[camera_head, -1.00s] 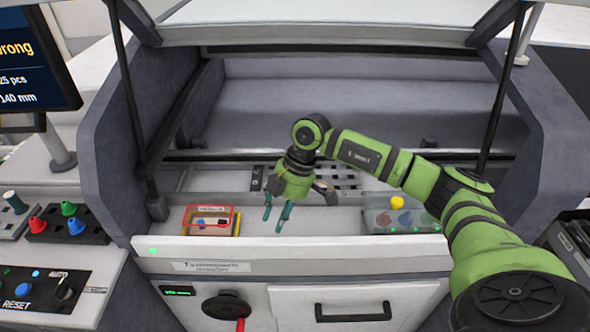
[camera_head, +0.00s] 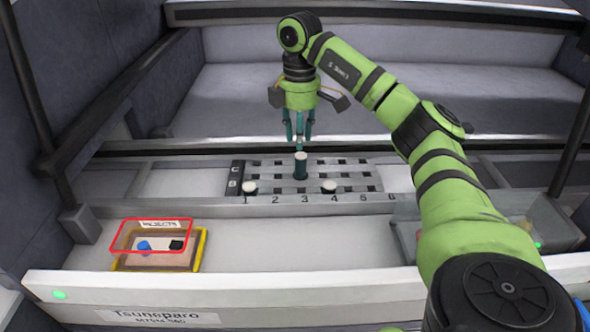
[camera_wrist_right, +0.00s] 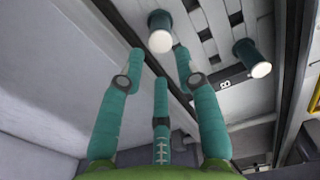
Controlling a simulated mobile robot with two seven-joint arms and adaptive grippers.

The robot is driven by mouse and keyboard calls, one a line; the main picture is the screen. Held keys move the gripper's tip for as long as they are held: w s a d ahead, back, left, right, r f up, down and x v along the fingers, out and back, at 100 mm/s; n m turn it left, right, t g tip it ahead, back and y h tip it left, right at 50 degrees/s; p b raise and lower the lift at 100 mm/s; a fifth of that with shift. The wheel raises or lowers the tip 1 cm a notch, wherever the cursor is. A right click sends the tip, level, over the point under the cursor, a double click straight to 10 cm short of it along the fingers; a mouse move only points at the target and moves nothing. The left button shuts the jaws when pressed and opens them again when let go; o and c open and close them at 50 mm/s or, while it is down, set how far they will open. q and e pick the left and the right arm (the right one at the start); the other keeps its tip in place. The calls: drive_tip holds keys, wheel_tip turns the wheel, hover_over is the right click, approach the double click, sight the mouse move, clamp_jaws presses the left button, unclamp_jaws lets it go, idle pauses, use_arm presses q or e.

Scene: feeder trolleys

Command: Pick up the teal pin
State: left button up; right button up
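A teal pin (camera_head: 300,168) with a white top stands upright in the slotted rack (camera_head: 356,201), near columns 3 and row C. My right gripper (camera_head: 299,138) points down just above or behind it, its fingers apart and empty. Whether a finger touches the pin is unclear. In the right wrist view, the three teal fingers are spread (camera_wrist_right: 160,75). My left gripper is not in view.
Two low white-topped pieces (camera_head: 250,186) (camera_head: 329,186) sit in the rack's front row. A clear box (camera_head: 405,236) is partly behind my right arm. A dark bar runs behind the rack.

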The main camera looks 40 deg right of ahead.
sight(301, 155)
drive_tip(key=shift+s+a+f, duration=0.15)
drive_tip(key=shift+s+f, duration=0.2)
drive_tip(key=shift+f, duration=0.4)
drive_tip(key=f, duration=0.4)
drive_tip(key=shift+d, duration=0.25)
drive_tip(key=shift+f+p, duration=0.25)
drive_tip(key=shift+p, duration=0.05)
drive_tip(key=shift+c, duration=0.4)
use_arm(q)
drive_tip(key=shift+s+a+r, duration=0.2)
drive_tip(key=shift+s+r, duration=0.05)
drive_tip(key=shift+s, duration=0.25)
use_arm(e)
clamp_jaws()
